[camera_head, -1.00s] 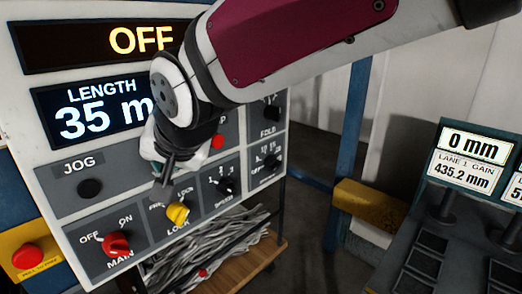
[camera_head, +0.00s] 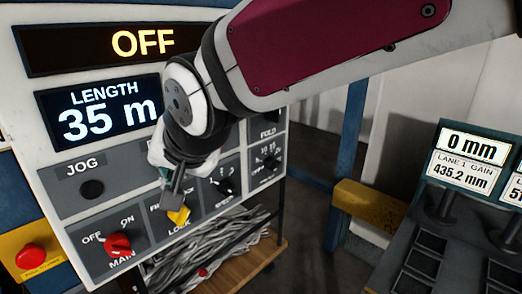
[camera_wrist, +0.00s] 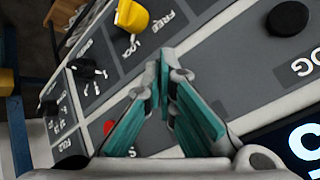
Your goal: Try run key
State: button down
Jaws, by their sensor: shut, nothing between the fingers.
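The control panel (camera_head: 50,150) fills the left of the head view. Its top display (camera_head: 142,42) reads OFF. My gripper (camera_head: 175,203) is shut and empty in front of the panel, over the FREE/LOCK switch area. In the wrist view its fingertips (camera_wrist: 163,68) meet near the FREE label. The yellow FREE/LOCK knob (camera_head: 179,216) is partly covered by the fingers; it also shows in the wrist view (camera_wrist: 132,15), where it seems turned towards LOCK. No key marked RUN is readable; my gripper hides part of the button row. The red MAIN knob (camera_head: 119,245) sits lower left.
The black JOG button (camera_head: 92,189) is left of my gripper. A red button (camera_wrist: 109,127) shows in the wrist view. A red emergency button (camera_head: 31,257) is at far left. Grey strips (camera_head: 215,250) lie below the panel. A lane console (camera_head: 450,230) stands at right.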

jog(key=s+d, duration=0.3)
jog(key=shift+d+p, duration=0.3)
dwell(0.6)
jog(key=s+d+m+h, duration=0.1)
jog(key=d+h, duration=0.3)
jog(key=d, duration=1.7)
jog(key=s+d+f+h, duration=0.2)
jog(key=s+d, duration=0.7)
jog(key=d, duration=0.3)
jog(key=shift+s+g, duration=0.3)
jog(key=shift+g, duration=0.1)
